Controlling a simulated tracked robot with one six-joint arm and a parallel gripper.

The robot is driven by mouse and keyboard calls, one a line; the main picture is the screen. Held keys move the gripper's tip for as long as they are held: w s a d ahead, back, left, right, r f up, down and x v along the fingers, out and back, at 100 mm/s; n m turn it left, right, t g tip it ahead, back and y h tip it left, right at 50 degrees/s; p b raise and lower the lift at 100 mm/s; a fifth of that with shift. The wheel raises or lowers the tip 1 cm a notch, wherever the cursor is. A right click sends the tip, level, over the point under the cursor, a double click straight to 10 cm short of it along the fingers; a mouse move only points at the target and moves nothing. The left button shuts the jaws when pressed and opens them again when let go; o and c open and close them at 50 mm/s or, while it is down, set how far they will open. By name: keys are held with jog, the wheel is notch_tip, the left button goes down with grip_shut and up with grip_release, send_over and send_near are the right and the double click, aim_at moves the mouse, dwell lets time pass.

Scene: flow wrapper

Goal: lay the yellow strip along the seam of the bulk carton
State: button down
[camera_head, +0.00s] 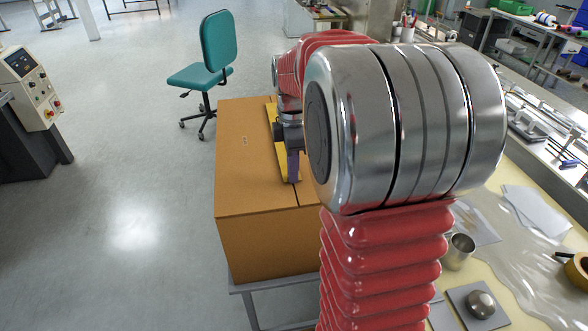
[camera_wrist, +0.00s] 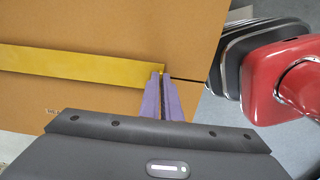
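The bulk carton (camera_head: 243,180) is a large brown closed box, with its top also filling much of the wrist view (camera_wrist: 100,25). The yellow strip (camera_wrist: 80,66) lies lengthwise over the line of the seam, which shows as a dark line (camera_wrist: 187,79) beyond the strip's right end. In the head view the strip (camera_head: 281,160) is partly hidden by my gripper (camera_head: 292,178). The purple fingers (camera_wrist: 161,74) are close together at the strip's right end, with a thin yellowish sliver between their tips. I cannot tell whether the strip touches the carton along its whole length.
The carton stands on a grey-framed table (camera_head: 262,287). A workbench on the right holds a metal cup (camera_head: 458,251) and a plate with a metal knob (camera_head: 480,304). A teal chair (camera_head: 212,55) stands behind the carton. A control panel (camera_head: 26,85) is at the left; the floor between is clear.

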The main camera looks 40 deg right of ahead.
jog(key=c, duration=1.9)
grip_release()
jog(key=shift+o, duration=0.3)
jog(key=o, duration=0.4)
jog(key=shift+r, duration=0.15)
notch_tip(320, 180, up, 8)
dwell(0.3)
